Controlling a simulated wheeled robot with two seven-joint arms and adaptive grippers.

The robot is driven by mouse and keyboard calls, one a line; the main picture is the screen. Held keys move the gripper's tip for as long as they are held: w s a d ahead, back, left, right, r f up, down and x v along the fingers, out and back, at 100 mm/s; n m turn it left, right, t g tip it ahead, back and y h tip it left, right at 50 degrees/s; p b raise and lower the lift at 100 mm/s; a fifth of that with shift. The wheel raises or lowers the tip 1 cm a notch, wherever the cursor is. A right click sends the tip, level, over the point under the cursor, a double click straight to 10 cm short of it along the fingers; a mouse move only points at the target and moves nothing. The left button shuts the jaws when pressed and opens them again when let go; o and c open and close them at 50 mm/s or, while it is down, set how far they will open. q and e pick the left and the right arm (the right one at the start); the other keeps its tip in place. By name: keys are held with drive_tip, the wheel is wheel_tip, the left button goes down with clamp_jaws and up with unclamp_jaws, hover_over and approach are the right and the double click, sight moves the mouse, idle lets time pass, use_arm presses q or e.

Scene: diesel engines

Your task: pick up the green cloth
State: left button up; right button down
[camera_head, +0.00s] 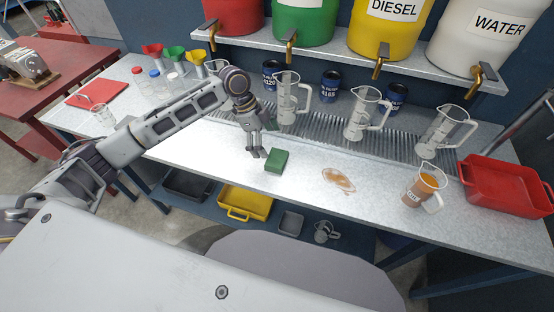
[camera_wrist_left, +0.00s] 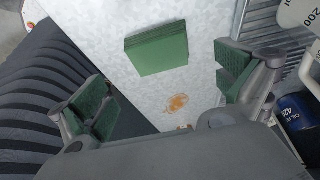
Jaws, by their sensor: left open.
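The green cloth (camera_head: 277,160) is a folded block lying on the grey metal bench top (camera_head: 215,150). It also shows in the left wrist view (camera_wrist_left: 158,50), between and beyond my fingers. My left gripper (camera_head: 256,153) is just left of the cloth and a little above the bench in the head view. Its fingers (camera_wrist_left: 165,98) are spread wide in the left wrist view, with nothing between them. The cloth is apart from the fingers. My right gripper is in neither view.
A brown spill (camera_head: 339,180) lies right of the cloth. A clear pitcher (camera_head: 287,98) stands behind my gripper. A pitcher of brown liquid (camera_head: 424,187) and a red tray (camera_head: 505,187) are at the right.

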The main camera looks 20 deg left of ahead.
sight(276, 157)
use_arm(q)
drive_tip(key=shift+x, duration=1.1)
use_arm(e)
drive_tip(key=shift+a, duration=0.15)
use_arm(q)
drive_tip(key=shift+f, duration=0.1)
drive_tip(key=shift+p+x, duration=0.3)
drive_tip(key=shift+x, duration=1.65)
drive_tip(key=shift+d+f, duration=0.2)
drive_tip(key=shift+f, duration=0.3)
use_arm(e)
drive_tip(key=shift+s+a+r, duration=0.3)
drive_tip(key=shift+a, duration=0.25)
use_arm(q)
drive_tip(key=shift+c, duration=0.3)
drive_tip(key=c, duration=0.8)
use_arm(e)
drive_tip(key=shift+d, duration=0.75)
